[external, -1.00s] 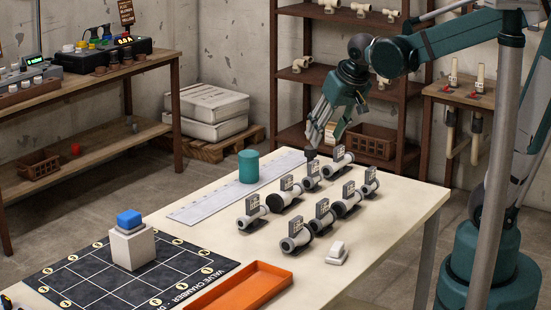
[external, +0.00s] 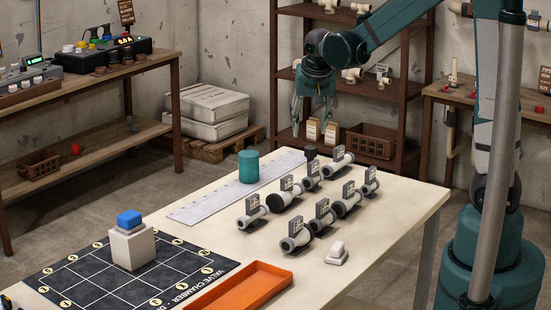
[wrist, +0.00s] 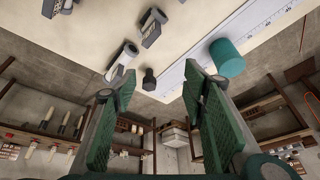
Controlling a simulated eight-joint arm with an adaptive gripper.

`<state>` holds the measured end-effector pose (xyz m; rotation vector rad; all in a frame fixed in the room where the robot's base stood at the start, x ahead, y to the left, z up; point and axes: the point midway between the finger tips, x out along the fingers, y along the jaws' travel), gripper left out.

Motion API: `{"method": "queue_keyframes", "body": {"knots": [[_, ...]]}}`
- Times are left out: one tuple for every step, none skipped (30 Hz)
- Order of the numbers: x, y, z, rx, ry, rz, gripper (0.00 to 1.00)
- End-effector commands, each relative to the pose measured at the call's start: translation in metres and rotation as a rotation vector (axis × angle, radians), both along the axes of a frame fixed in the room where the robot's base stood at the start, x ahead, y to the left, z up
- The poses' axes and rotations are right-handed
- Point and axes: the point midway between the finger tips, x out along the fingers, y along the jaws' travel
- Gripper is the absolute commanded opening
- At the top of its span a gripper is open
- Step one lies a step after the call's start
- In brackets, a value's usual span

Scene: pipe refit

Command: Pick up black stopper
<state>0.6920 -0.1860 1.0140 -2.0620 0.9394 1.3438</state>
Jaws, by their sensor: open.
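The black stopper (external: 310,152) is a small dark piece standing near the far edge of the pale table, just behind the row of pipe fittings. In the wrist view the stopper (wrist: 149,80) shows at the table edge, between the lines of my two fingers. My gripper (external: 313,124) hangs pointing down above and behind the stopper, clear of it. In the wrist view my gripper (wrist: 158,82) has its green-padded fingers wide apart with nothing between them.
Several pipe fittings with tags, such as this one (external: 338,160), stand close beside the stopper. A shelf rack (external: 283,95) stands behind. An orange tray (external: 240,288) is at the front.

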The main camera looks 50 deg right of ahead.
Motion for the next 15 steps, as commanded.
{"method": "queue_keyframes", "body": {"knots": [[0.006,-0.006,-0.002,0.001,0.002,-0.022,0.43],[0.010,-0.010,-0.004,-0.001,0.004,-0.035,0.43],[0.013,-0.015,-0.007,0.000,0.007,-0.055,0.43],[0.017,-0.019,-0.010,0.000,0.009,-0.069,0.43],[0.019,-0.022,-0.012,0.001,0.011,-0.082,0.43],[0.023,-0.027,-0.016,0.001,0.011,-0.102,0.43],[0.026,-0.030,-0.018,0.001,0.013,-0.114,0.43],[0.029,-0.034,-0.021,0.001,0.015,-0.129,0.43],[0.033,-0.038,-0.024,0.000,0.017,-0.147,0.43],[0.035,-0.042,-0.027,0.000,0.019,-0.161,0.43],[0.038,-0.046,-0.030,-0.001,0.019,-0.175,0.43],[0.041,-0.050,-0.034,-0.001,0.021,-0.193,0.43],[0.044,-0.054,-0.037,-0.001,0.022,-0.208,0.43],[0.047,-0.058,-0.040,-0.001,0.023,-0.223,0.43],[0.050,-0.063,-0.044,-0.002,0.025,-0.241,0.43]]}}
